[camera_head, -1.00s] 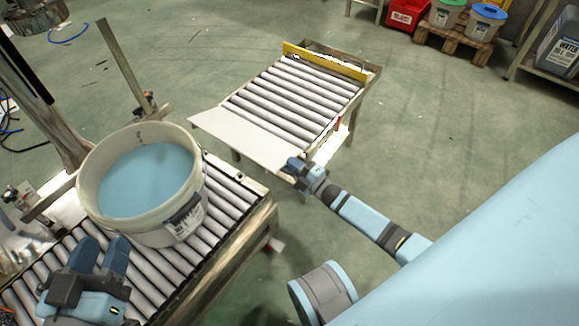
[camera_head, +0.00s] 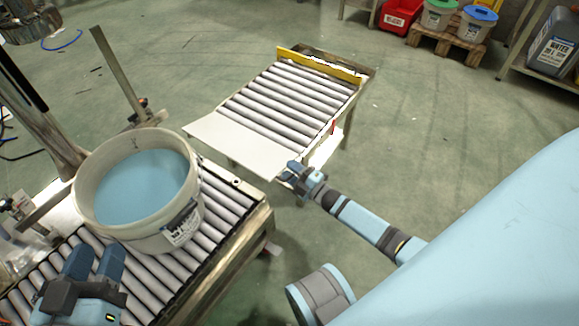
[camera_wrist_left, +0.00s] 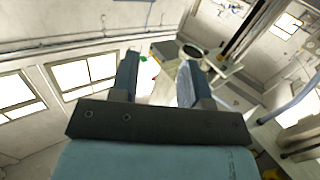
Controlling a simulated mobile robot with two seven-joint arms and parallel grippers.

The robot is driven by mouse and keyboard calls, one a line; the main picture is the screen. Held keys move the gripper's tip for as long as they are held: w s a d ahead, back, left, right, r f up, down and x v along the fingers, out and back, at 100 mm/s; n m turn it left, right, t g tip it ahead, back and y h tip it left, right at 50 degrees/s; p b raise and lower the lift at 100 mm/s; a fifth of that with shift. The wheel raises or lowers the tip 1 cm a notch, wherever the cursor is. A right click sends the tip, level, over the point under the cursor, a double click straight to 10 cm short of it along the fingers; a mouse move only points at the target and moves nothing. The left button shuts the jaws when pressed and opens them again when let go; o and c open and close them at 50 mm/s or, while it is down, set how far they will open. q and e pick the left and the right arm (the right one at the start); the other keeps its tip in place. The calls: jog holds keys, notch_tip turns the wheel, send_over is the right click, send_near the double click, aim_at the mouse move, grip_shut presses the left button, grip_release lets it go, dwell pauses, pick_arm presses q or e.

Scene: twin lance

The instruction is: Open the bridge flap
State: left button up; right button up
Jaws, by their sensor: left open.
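The bridge flap (camera_head: 240,146) is a pale flat plate at the near end of the far roller conveyor (camera_head: 290,98). It sticks out toward the near conveyor, roughly level, with a gap between. My right gripper (camera_head: 286,172) is at the flap's right near corner and seems to touch it; its jaws are too small and hidden to read. My left gripper (camera_head: 93,258) is open and empty, over the near conveyor's rollers and in front of the bucket. Its two fingers also show in the left wrist view (camera_wrist_left: 158,68), with nothing between them.
A large bucket of blue liquid (camera_head: 183,225) stands on the near roller conveyor (camera_head: 215,240). A yellow stop bar (camera_head: 320,66) crosses the far conveyor's back end. Red, green-lidded and blue-lidded containers and a water canister (camera_head: 553,45) stand at the back right. Open floor lies between.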

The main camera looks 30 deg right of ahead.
pick_arm(q)
jog(key=p, duration=0.1)
jog(key=s+r+n+p, duration=0.1)
jog(key=p, duration=0.1)
jog(key=shift+s+d+r+n, duration=0.15)
jog(key=shift+d+r+n, duration=0.1)
jog(key=shift+n, duration=0.05)
pick_arm(e)
jog(key=v, duration=1.3)
jog(key=shift+d, duration=0.15)
pick_arm(q)
jog(key=shift+f, duration=0.1)
pick_arm(e)
jog(key=shift+w, duration=0.1)
